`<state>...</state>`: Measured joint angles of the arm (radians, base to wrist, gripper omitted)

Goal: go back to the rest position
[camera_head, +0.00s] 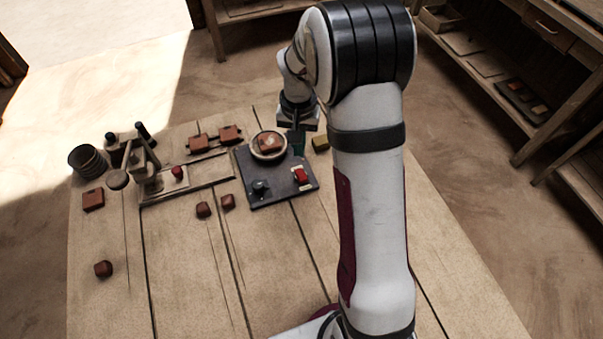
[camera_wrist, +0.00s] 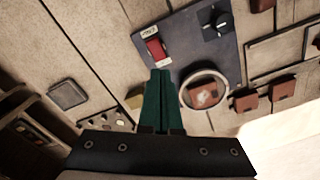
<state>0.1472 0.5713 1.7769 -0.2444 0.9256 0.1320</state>
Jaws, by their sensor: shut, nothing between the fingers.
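My gripper (camera_head: 297,144) is at the far side of the wooden table, just right of a pale ring (camera_head: 253,151) with a reddish-brown tile (camera_head: 270,144) inside it. In the wrist view its green fingers (camera_wrist: 160,73) are together with nothing between them. They are above the dark panel's edge, beside the ring, and the tile (camera_wrist: 206,95) is clear of them. The dark panel (camera_head: 280,190) also carries a red switch (camera_head: 300,175) and a black knob (camera_head: 260,187). The switch (camera_wrist: 156,48) lies beyond the fingertips in the wrist view.
A small press (camera_head: 146,172) stands on the left, with dark stacked bowls (camera_head: 87,160) beside it. Several reddish-brown blocks lie about the table, one at the front left (camera_head: 103,269). A yellow block (camera_head: 321,143) is close right of my gripper. The table's front middle is clear.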

